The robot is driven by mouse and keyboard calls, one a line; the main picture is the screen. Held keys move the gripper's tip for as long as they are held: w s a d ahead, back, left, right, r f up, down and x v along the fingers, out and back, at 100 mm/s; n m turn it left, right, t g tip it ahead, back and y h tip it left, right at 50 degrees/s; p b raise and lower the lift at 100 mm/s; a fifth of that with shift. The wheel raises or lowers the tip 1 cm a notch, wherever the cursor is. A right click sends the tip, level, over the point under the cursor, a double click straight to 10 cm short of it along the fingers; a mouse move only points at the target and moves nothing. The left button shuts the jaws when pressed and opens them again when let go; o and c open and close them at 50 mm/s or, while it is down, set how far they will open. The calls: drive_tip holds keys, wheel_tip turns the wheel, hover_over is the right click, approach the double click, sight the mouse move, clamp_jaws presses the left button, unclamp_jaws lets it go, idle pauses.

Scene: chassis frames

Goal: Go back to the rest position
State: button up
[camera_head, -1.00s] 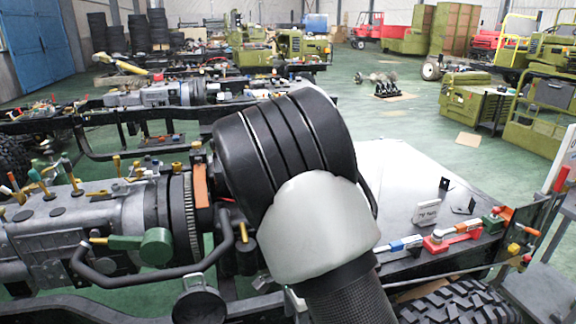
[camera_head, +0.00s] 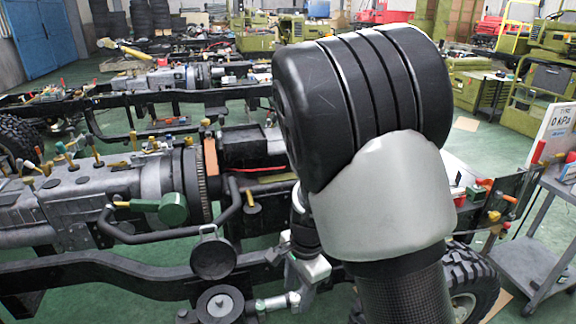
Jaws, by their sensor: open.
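My own arm fills the middle and right of the head view, with a thick black ribbed joint and a pale grey link above a dark, textured lower section. My gripper cannot be made out; the bulky joint may hide it. No object is seen held. The arm stands in front of a vehicle chassis (camera_head: 130,270) and covers part of it.
A grey engine and gearbox (camera_head: 70,205) with a green cap (camera_head: 172,209) sit on the chassis at left. A tyre (camera_head: 470,275) is at lower right. A grey cart (camera_head: 535,255) with a sign (camera_head: 558,125) stands at the right edge. Green floor (camera_head: 475,150) shows behind.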

drive_tip(key=s+d+r+n+t+p, duration=0.1)
drive_tip(key=s+d+r+n, duration=0.3)
drive_tip(key=r, duration=0.6)
drive_tip(key=s+d+r+n+t+p, duration=0.2)
drive_tip(key=s+r, duration=0.4)
drive_tip(key=r, duration=0.3)
drive_tip(key=s+d+r+n+t+h+p, duration=0.1)
drive_tip(key=s+d+r+n, duration=0.4)
drive_tip(key=r, duration=0.5)
drive_tip(key=shift+d+r+n+t+p, duration=0.35)
drive_tip(key=shift+n+t, duration=0.15)
drive_tip(key=shift+t, duration=0.2)
